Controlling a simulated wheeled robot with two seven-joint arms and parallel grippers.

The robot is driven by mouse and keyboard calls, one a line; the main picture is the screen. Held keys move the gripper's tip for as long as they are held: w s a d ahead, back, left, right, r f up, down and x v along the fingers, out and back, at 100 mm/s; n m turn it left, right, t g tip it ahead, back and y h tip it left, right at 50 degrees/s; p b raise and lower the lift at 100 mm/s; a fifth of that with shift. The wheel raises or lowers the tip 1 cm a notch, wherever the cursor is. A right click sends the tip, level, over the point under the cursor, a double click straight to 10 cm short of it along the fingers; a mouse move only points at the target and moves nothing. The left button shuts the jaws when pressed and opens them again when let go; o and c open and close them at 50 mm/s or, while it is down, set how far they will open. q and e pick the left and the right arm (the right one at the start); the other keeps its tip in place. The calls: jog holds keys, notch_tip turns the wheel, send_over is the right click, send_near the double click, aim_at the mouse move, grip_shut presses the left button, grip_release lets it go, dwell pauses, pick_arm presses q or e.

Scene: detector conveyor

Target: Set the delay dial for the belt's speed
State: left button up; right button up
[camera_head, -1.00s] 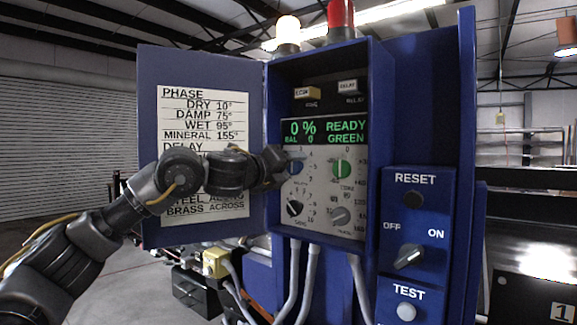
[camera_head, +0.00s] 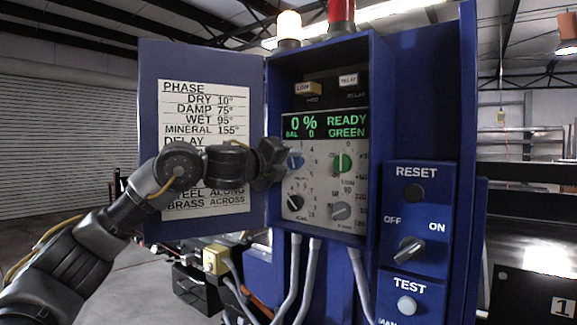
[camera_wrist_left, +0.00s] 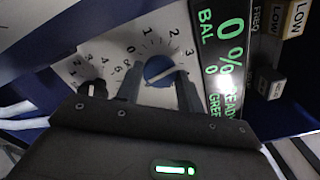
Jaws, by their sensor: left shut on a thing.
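The control panel (camera_head: 320,215) in the open blue cabinet carries a blue dial (camera_head: 294,160), a green dial (camera_head: 342,163), a black dial (camera_head: 295,202) and a grey dial (camera_head: 341,211). Their small name labels are too blurred to read surely. My left gripper (camera_head: 281,161) is at the blue dial, coming from the left. In the left wrist view the blue dial (camera_wrist_left: 158,69), with a pale bar across it, sits between the two fingers, shut on it. Numbers including 0 to 3 ring it. The display (camera_head: 325,126) reads 0 %, BAL 0, READY GREEN.
The open door (camera_head: 150,130) bears a phase and delay chart (camera_head: 203,110), partly covered by my left arm. Grey cables (camera_head: 291,275) hang below.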

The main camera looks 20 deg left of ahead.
pick_arm(q)
jog(key=n+b, duration=0.1)
jog(key=n, duration=0.4)
jog(key=shift+f+n, duration=0.1)
jog(key=shift+n, duration=0.2)
jog(key=n+b, duration=0.1)
jog(key=n, duration=0.4)
jog(key=shift+b, duration=0.3)
jog(key=shift+n, duration=0.3)
jog(key=o, duration=1)
jog(key=b+v, duration=0.5)
jog(key=v, duration=0.5)
jog(key=shift+s, duration=0.35)
